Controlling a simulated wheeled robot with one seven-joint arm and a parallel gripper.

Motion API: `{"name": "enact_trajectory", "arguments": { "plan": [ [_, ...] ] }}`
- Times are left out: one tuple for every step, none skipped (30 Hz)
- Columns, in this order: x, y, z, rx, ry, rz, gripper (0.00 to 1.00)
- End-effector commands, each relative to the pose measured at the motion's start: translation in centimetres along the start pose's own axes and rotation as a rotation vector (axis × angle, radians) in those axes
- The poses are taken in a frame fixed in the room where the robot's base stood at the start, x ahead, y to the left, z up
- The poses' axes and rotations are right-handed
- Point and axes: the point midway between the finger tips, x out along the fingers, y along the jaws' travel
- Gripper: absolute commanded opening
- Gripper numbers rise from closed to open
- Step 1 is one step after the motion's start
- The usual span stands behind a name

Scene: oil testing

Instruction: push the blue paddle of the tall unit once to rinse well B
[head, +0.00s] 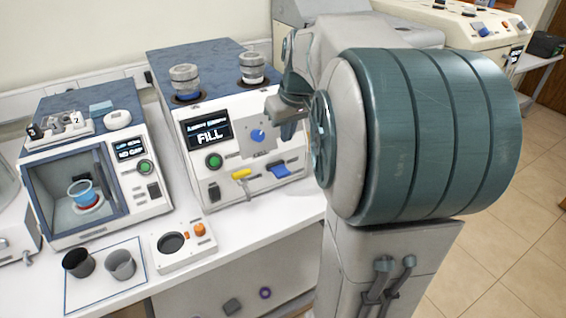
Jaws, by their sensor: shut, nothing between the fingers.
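The tall unit (165,62) stands on the white bench, with a blue-grey top and a white front panel. Its blue paddle (280,171) sticks out low on the right of the panel, beside a yellow paddle (241,174). Its display (209,134) reads "FILL". Two metal-capped wells, a left one (184,77) and a right one (252,66), sit on top; I cannot read which is B. My gripper (289,128) is shut and empty, in front of the panel's right side, above the blue paddle in the picture and apart from it. My arm hides the unit's right edge.
A blue knob (258,136) and a green button (214,160) are on the same panel. A smaller unit (143,205) with a glass door stands left. Two cups, one black (78,264) and one grey (120,265), stand on a mat in front, near a small white device (183,256).

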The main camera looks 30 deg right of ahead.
Motion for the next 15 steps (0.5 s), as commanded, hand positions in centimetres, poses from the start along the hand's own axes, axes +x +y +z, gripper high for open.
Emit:
{"name": "enact_trajectory", "arguments": {
  "plan": [
    [1.0,0.0,0.0,0.0,-0.005,-0.002,0.0],
    [1.7,0.0,0.1,0.0,-0.006,-0.003,0.0],
    [2.6,0.0,0.1,0.0,-0.006,-0.003,0.0],
    [3.2,0.0,0.1,0.0,-0.006,-0.003,0.0],
    [3.9,0.0,0.1,0.0,-0.007,-0.003,0.0],
    [4.8,0.0,0.1,0.0,-0.006,-0.002,0.0],
    [5.4,0.0,0.1,0.0,-0.006,-0.002,0.0],
    [6.1,0.0,0.1,0.001,-0.007,-0.002,0.0],
    [6.9,0.0,0.1,0.001,-0.006,-0.002,0.0],
    [7.4,0.0,0.1,0.001,-0.005,-0.002,0.0],
    [7.9,0.0,0.1,0.002,-0.005,-0.002,0.0],
    [8.5,0.0,0.4,0.002,-0.005,-0.002,0.0],
    [8.9,0.0,0.5,0.002,-0.004,-0.002,0.0],
    [9.3,0.0,0.6,0.002,-0.003,-0.001,0.0],
    [9.8,0.0,0.8,0.002,-0.004,-0.001,0.0]
  ]
}}
